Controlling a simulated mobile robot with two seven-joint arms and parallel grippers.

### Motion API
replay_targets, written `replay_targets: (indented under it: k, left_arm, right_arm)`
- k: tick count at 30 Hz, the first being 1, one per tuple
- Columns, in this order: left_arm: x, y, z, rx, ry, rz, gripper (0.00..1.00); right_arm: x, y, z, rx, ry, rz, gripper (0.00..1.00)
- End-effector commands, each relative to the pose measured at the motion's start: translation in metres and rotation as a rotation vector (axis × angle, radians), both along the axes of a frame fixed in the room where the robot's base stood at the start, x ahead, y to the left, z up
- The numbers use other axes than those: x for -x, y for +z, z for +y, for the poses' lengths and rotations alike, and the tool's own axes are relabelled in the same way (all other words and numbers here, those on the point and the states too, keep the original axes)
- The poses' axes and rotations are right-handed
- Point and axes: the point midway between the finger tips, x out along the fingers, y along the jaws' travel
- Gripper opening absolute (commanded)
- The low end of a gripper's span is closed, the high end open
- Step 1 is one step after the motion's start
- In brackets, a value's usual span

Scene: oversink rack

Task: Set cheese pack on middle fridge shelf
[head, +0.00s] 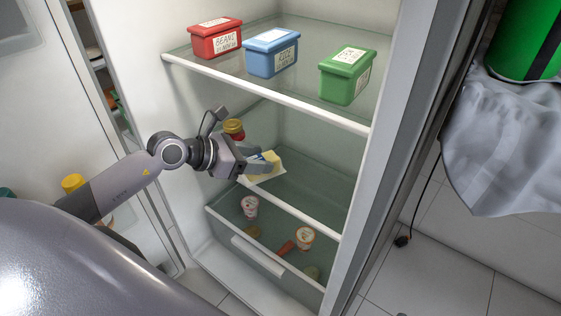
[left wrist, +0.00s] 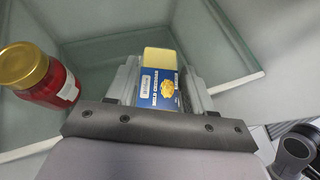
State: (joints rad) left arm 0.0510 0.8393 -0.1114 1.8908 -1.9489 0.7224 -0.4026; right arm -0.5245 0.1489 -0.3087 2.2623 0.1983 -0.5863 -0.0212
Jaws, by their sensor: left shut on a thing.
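The cheese pack (head: 264,167) is a yellow block with a blue and white label. In the left wrist view the cheese pack (left wrist: 159,88) reads "mild cheddar" and sits between the two fingers. My left gripper (head: 258,166) is shut on it, inside the open fridge at the middle shelf (head: 292,208). The pack is at or just above that shelf; I cannot tell whether it touches. A red jar with a gold lid (head: 234,128) stands just behind the gripper, and the jar (left wrist: 42,76) is left of the pack in the wrist view. My right gripper is not in view.
On the upper glass shelf stand a red box (head: 215,40), a blue box (head: 271,53) and a green box (head: 346,76). The drawer (head: 258,256) below holds cups and other items. The middle shelf looks clear to the right of the pack.

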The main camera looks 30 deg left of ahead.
Motion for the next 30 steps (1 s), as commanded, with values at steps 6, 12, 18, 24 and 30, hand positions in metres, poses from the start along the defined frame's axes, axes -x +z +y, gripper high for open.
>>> replay_targets:
  k: [6,12,18,24,30]
  left_arm:
    - [-0.03,0.002,-0.019,0.004,0.0,-0.007,0.06]
    - [-0.05,0.002,-0.031,0.003,0.001,-0.005,0.06]
    - [-0.054,-0.004,-0.035,0.002,-0.001,-0.002,0.06]
    - [-0.053,-0.033,-0.034,0.002,0.0,-0.001,0.06]
    - [-0.053,-0.033,-0.034,0.0,0.0,-0.005,0.06]
  right_arm:
    - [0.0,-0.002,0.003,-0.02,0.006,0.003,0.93]
    - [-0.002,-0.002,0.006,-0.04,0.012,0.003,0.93]
    - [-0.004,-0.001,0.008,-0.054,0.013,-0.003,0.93]
    - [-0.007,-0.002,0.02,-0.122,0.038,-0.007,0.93]
    - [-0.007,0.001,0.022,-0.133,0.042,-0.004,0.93]
